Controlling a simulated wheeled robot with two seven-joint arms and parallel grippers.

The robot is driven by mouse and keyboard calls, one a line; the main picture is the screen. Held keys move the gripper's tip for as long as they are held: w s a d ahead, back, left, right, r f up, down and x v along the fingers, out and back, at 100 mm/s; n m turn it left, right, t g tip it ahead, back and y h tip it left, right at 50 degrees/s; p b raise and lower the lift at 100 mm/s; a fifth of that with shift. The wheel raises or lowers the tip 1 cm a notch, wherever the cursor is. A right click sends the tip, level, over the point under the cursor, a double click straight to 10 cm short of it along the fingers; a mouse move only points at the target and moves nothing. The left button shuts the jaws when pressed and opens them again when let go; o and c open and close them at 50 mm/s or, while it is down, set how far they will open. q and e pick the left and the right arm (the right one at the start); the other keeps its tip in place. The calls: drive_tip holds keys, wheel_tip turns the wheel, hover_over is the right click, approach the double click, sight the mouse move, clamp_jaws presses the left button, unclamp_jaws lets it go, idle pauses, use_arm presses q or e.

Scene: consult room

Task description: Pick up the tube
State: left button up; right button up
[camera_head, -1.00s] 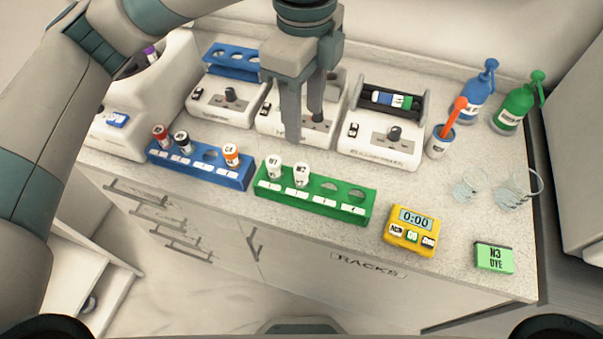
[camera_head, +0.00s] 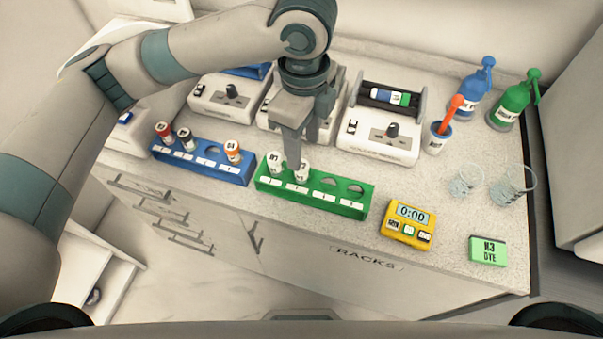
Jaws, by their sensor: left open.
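My left gripper (camera_head: 303,155) points down over the back of the green rack (camera_head: 340,205). It is open, and nothing shows between its fingers. Two white-capped tubes stand upright in the green rack: one at the left end (camera_head: 274,162) and one in the second hole (camera_head: 301,172). The fingertips are close behind and above these two tubes; I cannot tell whether they touch. The rack's two right holes are empty. The blue rack (camera_head: 205,172) holds a red-capped tube (camera_head: 163,131), a dark-capped tube (camera_head: 186,139) and an orange-capped tube (camera_head: 232,151). My right gripper is not in view.
A roller machine (camera_head: 380,145) at the back holds a lying blue-and-green tube (camera_head: 389,97). To the right are a yellow timer (camera_head: 407,222), a green dye box (camera_head: 488,250), glass beakers (camera_head: 513,186), and blue (camera_head: 475,90) and green (camera_head: 514,105) bottles.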

sight(303, 166)
use_arm(q)
drive_tip(key=shift+f+p, duration=0.3)
drive_tip(key=shift+f, duration=1.55)
drive_tip(key=shift+a+f+p, duration=0.1)
drive_tip(key=shift+f+p, duration=0.25)
drive_tip(key=shift+f, duration=0.05)
drive_tip(key=f, duration=0.1)
drive_tip(key=f+p, duration=0.1)
drive_tip(key=f, duration=0.1)
drive_tip(key=shift+w+a, duration=0.2)
drive_tip(key=shift+w, duration=0.05)
drive_tip(key=shift+f+p, duration=0.3)
drive_tip(key=shift+f, duration=0.35)
drive_tip(key=c, duration=1.1)
